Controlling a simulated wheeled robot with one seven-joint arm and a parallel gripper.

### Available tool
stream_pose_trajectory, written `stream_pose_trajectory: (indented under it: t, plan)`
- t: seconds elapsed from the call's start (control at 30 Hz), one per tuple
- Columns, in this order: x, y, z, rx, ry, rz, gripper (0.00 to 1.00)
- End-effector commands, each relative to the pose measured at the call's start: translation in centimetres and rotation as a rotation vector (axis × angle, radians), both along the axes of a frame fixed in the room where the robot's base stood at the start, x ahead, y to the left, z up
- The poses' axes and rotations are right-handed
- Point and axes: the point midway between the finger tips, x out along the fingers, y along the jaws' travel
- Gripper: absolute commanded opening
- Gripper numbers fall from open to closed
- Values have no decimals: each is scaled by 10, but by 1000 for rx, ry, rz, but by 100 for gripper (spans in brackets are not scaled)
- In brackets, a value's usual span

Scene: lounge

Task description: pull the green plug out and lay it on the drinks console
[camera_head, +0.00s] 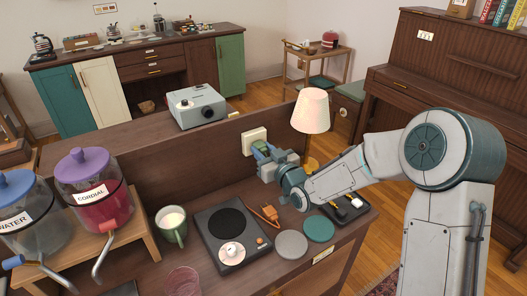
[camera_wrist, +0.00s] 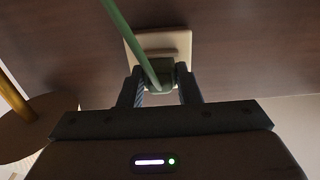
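The green plug (camera_wrist: 161,72) sits in a cream wall socket (camera_wrist: 172,43) in the wrist view, with its green cord running up and to the left. In the head view the plug (camera_head: 262,146) is partly hidden at the socket plate (camera_head: 254,138) on the console's raised back panel. My gripper (camera_wrist: 160,72) has one finger on each side of the plug. Whether the fingers press on it or leave a thin gap is unclear. The drinks console (camera_head: 268,268) is the brown wooden top in front, below my gripper.
On the console are a drink dispenser (camera_head: 92,205), a green mug (camera_head: 171,224), a dark hot plate (camera_head: 232,238), an orange plug (camera_head: 270,213), grey (camera_head: 291,244) and green (camera_head: 319,228) discs and a black tray (camera_head: 350,211). A lamp (camera_head: 311,110) and projector (camera_head: 198,106) stand behind.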

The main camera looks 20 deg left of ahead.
Motion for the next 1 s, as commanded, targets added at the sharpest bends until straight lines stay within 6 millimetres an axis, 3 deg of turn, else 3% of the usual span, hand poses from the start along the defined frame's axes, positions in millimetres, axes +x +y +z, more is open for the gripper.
stream_pose_trajectory:
  t: [1.0]
  plan:
    - [-14,-16,0,1,-1,0,7]
